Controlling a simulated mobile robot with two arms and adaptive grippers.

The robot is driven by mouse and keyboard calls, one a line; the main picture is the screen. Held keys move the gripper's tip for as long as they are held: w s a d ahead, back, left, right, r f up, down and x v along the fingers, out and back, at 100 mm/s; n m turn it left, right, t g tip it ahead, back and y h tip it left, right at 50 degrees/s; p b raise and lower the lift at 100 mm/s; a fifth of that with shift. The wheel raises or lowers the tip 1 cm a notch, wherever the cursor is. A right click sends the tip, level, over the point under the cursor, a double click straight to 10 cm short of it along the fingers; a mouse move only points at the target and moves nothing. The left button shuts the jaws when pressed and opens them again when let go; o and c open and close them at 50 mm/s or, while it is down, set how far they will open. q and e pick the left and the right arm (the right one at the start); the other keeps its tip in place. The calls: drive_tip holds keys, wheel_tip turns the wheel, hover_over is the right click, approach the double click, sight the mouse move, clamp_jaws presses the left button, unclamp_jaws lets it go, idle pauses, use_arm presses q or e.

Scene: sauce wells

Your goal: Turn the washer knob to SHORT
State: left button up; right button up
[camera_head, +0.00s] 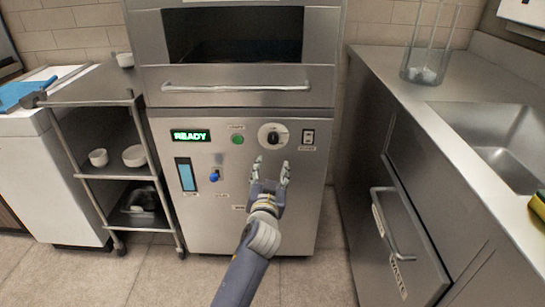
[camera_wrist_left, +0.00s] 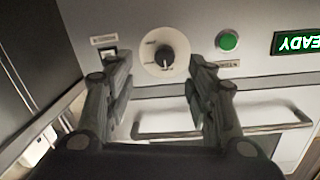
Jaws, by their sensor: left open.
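The washer (camera_head: 283,210) stands in the middle of the head view, a steel cabinet with a control panel on its front. Its knob is a dark dial (camera_head: 273,138) on a round white plate, right of a green button. In the left wrist view, turned upside down, the knob (camera_wrist_left: 164,57) shows between and beyond the fingertips. The labels around it are too small to read. My left gripper (camera_head: 271,170) is open and empty in front of the panel, just below the knob and apart from it. The right gripper is not in view.
A green READY display (camera_head: 190,136), green button (camera_head: 237,140) and small switch (camera_head: 308,137) share the panel. A blue knob (camera_head: 214,176) sits lower left. A wire-leg cart (camera_head: 108,176) with bowls is at left; a steel counter with a sink (camera_head: 500,135) is at right.

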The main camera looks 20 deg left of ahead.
sight(273, 140)
use_arm(q)
drive_tip(key=x, duration=0.3)
drive_tip(key=r+b+x, duration=0.1)
drive_tip(key=x, duration=0.3)
drive_tip(key=r+b+x, duration=0.1)
drive_tip(key=x, duration=0.3)
drive_tip(key=shift+s+a, duration=0.1)
drive_tip(key=shift+a, duration=0.15)
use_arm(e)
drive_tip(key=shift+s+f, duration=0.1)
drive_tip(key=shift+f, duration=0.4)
use_arm(q)
drive_tip(key=shift+c, duration=0.6)
drive_tip(key=c, duration=0.9)
